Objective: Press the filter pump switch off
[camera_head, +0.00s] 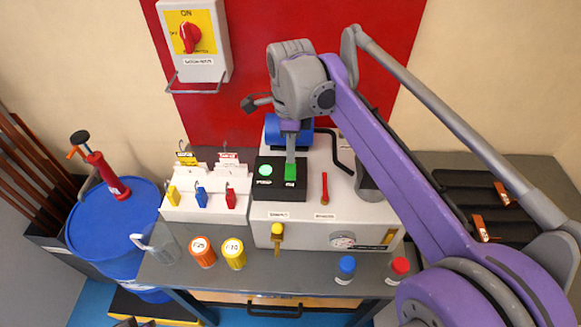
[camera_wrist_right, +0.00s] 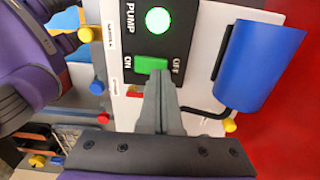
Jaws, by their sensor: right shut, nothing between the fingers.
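The pump switch is a green rocker (camera_head: 290,173) on a black panel on top of the white machine. It also shows in the right wrist view (camera_wrist_right: 151,63), between the ON and OFF labels. A green round lamp (camera_head: 265,170) beside it is lit; it shows too in the wrist view (camera_wrist_right: 158,20). My right gripper (camera_head: 290,158) points down at the switch, shut and empty. In the wrist view its fingertips (camera_wrist_right: 158,76) overlap the switch's edge; I cannot tell whether they touch it.
A blue cylinder (camera_head: 273,130) stands behind the panel and a red lever (camera_head: 325,188) to its right. A white rack (camera_head: 213,204) with coloured tags is on the left. Orange (camera_head: 202,252) and yellow (camera_head: 234,253) containers stand in front. A red-handled isolator (camera_head: 205,62) hangs on the wall.

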